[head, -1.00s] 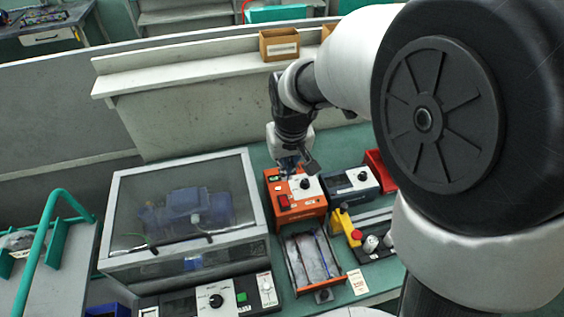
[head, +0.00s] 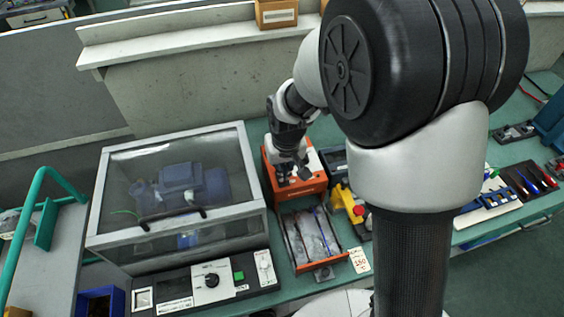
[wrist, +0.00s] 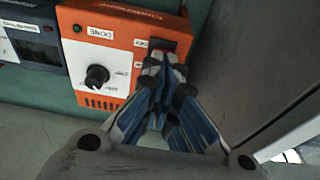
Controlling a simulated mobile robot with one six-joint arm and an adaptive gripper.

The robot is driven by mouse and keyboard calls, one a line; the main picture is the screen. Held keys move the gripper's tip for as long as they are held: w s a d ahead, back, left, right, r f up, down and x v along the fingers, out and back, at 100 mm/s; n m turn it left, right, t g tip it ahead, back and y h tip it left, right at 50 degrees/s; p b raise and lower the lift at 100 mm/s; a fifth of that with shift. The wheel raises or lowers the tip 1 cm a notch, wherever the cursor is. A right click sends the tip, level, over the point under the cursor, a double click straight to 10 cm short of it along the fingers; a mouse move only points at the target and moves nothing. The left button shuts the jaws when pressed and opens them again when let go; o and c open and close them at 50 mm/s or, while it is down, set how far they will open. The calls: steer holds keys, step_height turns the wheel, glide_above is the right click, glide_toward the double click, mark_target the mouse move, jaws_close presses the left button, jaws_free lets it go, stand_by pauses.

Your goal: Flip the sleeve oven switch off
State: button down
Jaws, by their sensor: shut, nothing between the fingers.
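The sleeve oven is an orange box with a white front panel (head: 316,187), right of the clear-lidded case in the head view. In the wrist view its orange body (wrist: 88,22) carries a black knob, a DONE label and a small green lamp. A dark switch (wrist: 162,44) sits at the panel's upper right, partly hidden by my fingertips. My gripper (wrist: 164,62) is shut and empty, its tips at or very close to the switch. I cannot tell contact or the switch's position. In the head view my gripper (head: 292,178) covers the switch area.
The clear-lidded case (head: 178,190) stands close on the left. An open tray (head: 309,238) with sleeves lies in front of the oven. A dark instrument (wrist: 33,45) is beside the oven. A yellow and red device (head: 350,205) stands to the right.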

steer(key=shift+s+f, duration=0.1)
steer(key=shift+f, duration=0.1)
steer(key=shift+s+d+f, duration=0.15)
steer(key=shift+s+f, duration=0.45)
steer(key=shift+w, duration=0.15)
steer(key=shift+r, duration=0.1)
steer(key=shift+w+a+r, duration=0.1)
steer(key=shift+w+a, duration=0.1)
steer(key=shift+w, duration=0.55)
